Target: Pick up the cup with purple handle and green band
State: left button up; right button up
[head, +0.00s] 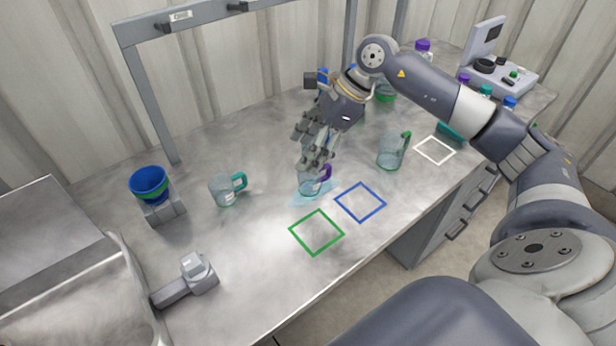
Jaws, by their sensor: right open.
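A clear cup with a purple handle (311,187) stands on the metal table near its middle, its handle toward the right. A bluish tint shows around its base; I cannot make out a green band on it. My right gripper (314,163) is open, directly above this cup with its fingers pointing down at the rim. The fingers hide part of the cup's top, and I cannot tell whether they touch it. My left gripper is not in view.
A teal-handled cup (225,191) stands left, a green-handled cup (391,152) right. Green (316,252), blue (360,217) and white (435,161) squares mark the table. A blue-green bowl stack (149,183) and a grey device (193,273) stand left. Bottles stand at the back right.

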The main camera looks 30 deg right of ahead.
jog(key=d+h, duration=0.2)
jog(key=d, duration=0.2)
jog(key=shift+g, duration=0.3)
jog(key=p+x, duration=0.1)
jog(key=x, duration=0.2)
jog(key=p+x, duration=0.1)
jog(key=x, duration=0.2)
jog(key=d+p+x, duration=0.1)
jog(key=x, duration=0.3)
jog(key=shift+f, duration=0.4)
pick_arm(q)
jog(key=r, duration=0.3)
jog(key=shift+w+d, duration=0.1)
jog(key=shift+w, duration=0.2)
pick_arm(e)
jog(key=c, duration=1.1)
